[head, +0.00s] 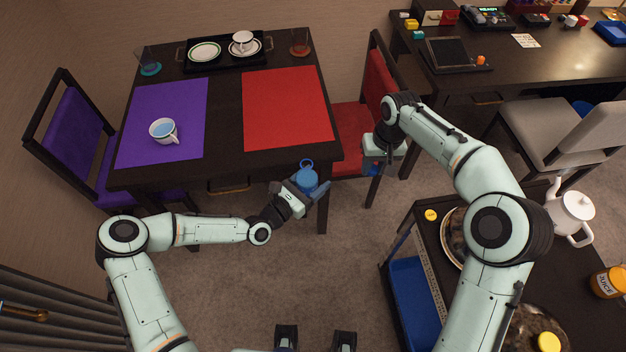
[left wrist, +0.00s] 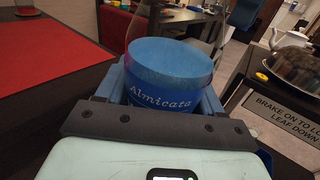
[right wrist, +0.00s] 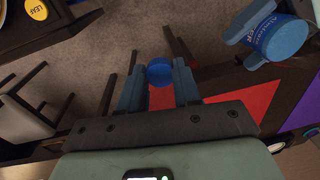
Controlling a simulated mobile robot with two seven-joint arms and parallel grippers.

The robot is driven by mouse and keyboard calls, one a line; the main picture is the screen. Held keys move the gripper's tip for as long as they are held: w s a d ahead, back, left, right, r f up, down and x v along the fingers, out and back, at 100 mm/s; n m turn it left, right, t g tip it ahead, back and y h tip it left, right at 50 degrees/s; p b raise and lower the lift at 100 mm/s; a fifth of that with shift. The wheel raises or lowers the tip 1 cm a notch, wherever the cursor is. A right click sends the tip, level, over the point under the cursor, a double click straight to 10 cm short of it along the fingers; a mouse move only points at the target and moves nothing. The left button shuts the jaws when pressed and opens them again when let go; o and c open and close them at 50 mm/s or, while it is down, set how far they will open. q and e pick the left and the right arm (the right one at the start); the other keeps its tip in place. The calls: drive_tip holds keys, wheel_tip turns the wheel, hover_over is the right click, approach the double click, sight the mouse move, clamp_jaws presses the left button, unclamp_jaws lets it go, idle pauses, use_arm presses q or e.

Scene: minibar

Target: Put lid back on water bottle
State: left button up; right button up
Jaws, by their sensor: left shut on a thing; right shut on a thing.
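The blue water bottle (head: 307,180) is held upright by my left gripper (head: 306,190), beside the near right corner of the dining table. My right gripper (right wrist: 160,85) is shut on a small round blue lid (right wrist: 159,71). In the head view this right gripper (head: 378,168) is to the right of the bottle, in front of the red chair, and the lid is mostly hidden. The bottle also shows at the upper right of the right wrist view (right wrist: 278,38).
The dark dining table (head: 225,120) carries a purple mat (head: 185,100) with a cup (head: 163,131), a red mat (head: 285,100) and a tray (head: 225,62). A red chair (head: 350,122) stands behind my right gripper. A dark cart (head: 425,195) with a teapot (head: 570,210) stands at right.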

sight(307, 162)
drive_tip(key=s+a+r+n, duration=0.1)
drive_tip(key=a+r, duration=0.3)
drive_tip(key=a, duration=0.1)
drive_tip(key=a+r+n, duration=0.2)
drive_tip(key=a+r, duration=0.2)
drive_tip(key=a, duration=0.2)
drive_tip(key=s+a+r+n+h, duration=0.1)
drive_tip(key=a+r, duration=0.4)
drive_tip(key=a, duration=0.1)
drive_tip(key=shift+s+n, duration=0.3)
drive_tip(key=shift+s, duration=0.05)
drive_tip(key=shift+d+f, duration=0.1)
drive_tip(key=shift+f, duration=1.9)
drive_tip(key=shift+f, duration=0.9)
drive_tip(key=shift+f, duration=0.5)
